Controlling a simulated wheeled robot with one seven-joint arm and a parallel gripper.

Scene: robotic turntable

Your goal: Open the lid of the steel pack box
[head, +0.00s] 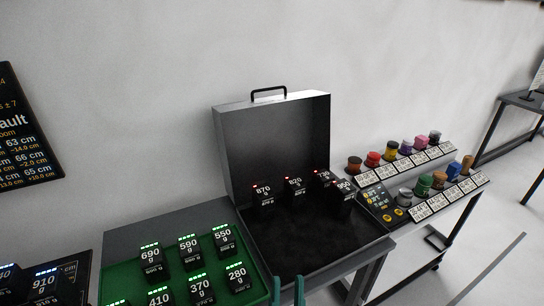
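The steel pack box (354,246) stands on a dark table in the middle of the head view. Its lid (275,140) is open and upright at the back, with a black handle (268,93) on its top edge. Several black packs (263,195) with red lights are at the box, near the lid and the right side. My gripper (287,289) shows at the bottom edge as two teal fingers. They are apart with nothing seen between them, in front of the box. The rest of the gripper is out of frame.
A green tray (208,262) with several labelled packs stands left of the box. More packs (45,280) are at the far left. A rack on the right holds several coloured jars (373,159) with labels. The box floor (310,240) is largely clear.

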